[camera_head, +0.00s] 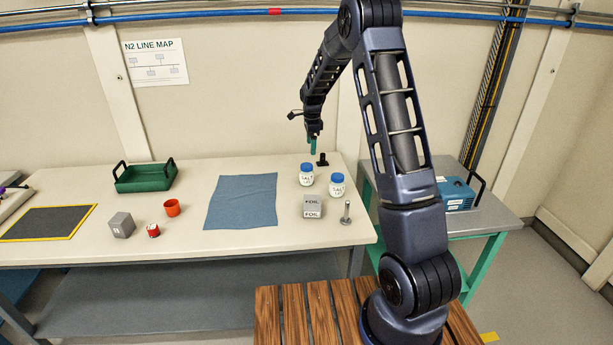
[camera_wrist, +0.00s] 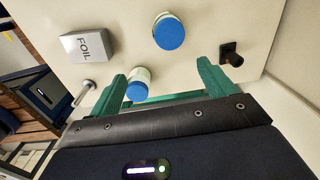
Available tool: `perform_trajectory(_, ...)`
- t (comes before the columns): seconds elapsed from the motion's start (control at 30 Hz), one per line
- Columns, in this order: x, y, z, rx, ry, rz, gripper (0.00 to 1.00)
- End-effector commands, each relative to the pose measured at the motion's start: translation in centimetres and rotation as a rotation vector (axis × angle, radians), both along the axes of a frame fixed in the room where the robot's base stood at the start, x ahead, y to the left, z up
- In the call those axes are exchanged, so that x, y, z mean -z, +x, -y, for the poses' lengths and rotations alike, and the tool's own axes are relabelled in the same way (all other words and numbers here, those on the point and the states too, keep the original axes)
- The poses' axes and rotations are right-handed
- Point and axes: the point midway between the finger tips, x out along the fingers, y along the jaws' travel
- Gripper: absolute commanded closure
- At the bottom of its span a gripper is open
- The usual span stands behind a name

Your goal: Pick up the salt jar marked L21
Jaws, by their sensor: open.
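Two white salt jars with blue lids stand upright on the bench's right part. The left jar (camera_head: 306,174) and the right jar (camera_head: 337,186) bear "SALT" labels; the smaller marking is too small to read, so I cannot tell which is L21. In the wrist view I see the left jar (camera_wrist: 169,33) beyond the fingertips and the right jar (camera_wrist: 138,85) beside one finger, partly hidden by it. My gripper (camera_head: 313,146) has teal fingers, open and empty, above the bench behind the jars. It also shows in the wrist view (camera_wrist: 161,70).
A grey foil box (camera_head: 312,207) and a metal post (camera_head: 346,213) stand in front of the jars. A small black fitting (camera_head: 321,160) is behind them. A blue cloth (camera_head: 242,202) lies left. A green tray (camera_head: 145,178) and orange cup (camera_head: 172,208) are farther left.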

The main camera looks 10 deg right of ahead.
Motion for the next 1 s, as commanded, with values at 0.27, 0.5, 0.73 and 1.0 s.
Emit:
perform_trajectory(0.27, 3.5, 1.9, -1.1, 0.089, -0.008, -0.021, 0.17)
perform_trajectory(0.5, 5.7, 1.9, -1.2, 0.093, -0.008, -0.023, 0.17)
perform_trajectory(0.73, 8.7, 1.9, -1.2, 0.092, -0.009, -0.023, 0.17)
perform_trajectory(1.0, 10.5, 2.1, -1.4, 0.091, -0.009, -0.023, 0.17)
